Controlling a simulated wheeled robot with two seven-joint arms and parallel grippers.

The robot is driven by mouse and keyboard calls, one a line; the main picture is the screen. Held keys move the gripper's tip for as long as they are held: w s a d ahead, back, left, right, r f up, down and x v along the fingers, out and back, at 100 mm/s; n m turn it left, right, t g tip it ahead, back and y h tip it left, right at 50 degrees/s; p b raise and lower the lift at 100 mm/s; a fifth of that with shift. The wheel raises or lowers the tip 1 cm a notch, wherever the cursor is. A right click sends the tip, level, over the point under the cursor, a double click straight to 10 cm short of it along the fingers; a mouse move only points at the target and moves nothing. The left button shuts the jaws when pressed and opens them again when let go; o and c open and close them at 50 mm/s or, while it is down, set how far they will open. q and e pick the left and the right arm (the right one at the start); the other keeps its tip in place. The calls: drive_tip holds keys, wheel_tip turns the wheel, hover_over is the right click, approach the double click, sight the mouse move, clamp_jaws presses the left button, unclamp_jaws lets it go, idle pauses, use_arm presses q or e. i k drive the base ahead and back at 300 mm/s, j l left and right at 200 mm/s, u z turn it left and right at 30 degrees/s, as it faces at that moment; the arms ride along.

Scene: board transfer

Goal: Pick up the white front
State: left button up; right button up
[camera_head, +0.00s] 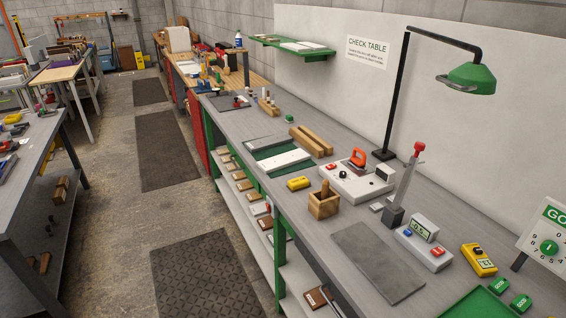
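A flat white panel (286,161), which looks like the white front, lies on a dark green mat (258,153) on the long grey workbench. It lies flat, with its long side running across the bench. A grey flat piece (265,141) lies just behind it at the mat's far edge. Neither of my grippers is in the picture, and nothing touches the panel.
Near the panel are a yellow device (299,183), a wooden block holder (323,201), wooden rails (311,141) and a white station with an orange clamp (357,158). A lamp post (397,95) rises behind. A grey mat (378,262) lies bare in front.

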sight(277, 163)
drive_tip(key=i+j+z, duration=0.15)
drive_tip(key=i+j, duration=0.25)
drive_tip(key=i+j+z, duration=0.15)
drive_tip(key=i+j, duration=0.2)
drive_tip(key=j, duration=0.1)
